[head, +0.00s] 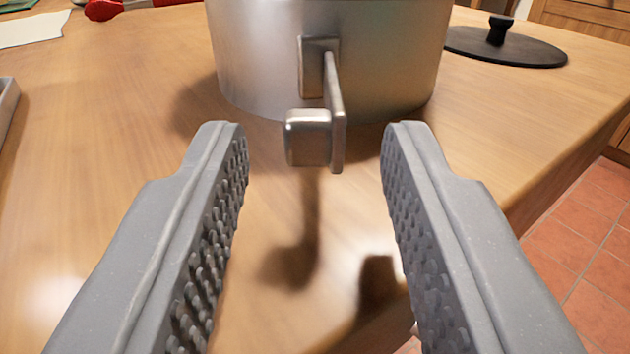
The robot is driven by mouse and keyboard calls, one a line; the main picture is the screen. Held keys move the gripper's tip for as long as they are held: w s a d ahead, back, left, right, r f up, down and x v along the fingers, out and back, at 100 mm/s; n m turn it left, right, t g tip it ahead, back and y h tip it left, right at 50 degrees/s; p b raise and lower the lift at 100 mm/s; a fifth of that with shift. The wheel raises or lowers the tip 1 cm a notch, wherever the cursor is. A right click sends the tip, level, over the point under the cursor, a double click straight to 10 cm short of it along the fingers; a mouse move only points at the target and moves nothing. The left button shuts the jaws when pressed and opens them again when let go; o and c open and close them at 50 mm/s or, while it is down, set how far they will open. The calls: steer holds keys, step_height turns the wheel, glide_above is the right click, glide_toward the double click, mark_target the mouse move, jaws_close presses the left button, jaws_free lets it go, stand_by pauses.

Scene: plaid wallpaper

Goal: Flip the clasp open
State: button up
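A silver metal pot (265,60) stands on the wooden table, its top cut off by the picture. A metal clasp (335,110) sticks out from the pot's front toward me. It has a plate fixed to the wall, a thin upright bar and a square knob (307,137) at its near end. My gripper (315,150) is open and empty. Its two grey, studded fingers stand left and right of the clasp's near end, with a gap on both sides. I see no contact.
The wooden table (110,150) has a right edge running diagonally, with tiled floor (585,235) beyond. A black lid (505,46) lies at the back right. A red object (103,9), paper (32,29) and a grey tray edge (6,105) are at left.

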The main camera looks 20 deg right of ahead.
steer(key=v, duration=1.1)
steer(key=shift+p, duration=0.45)
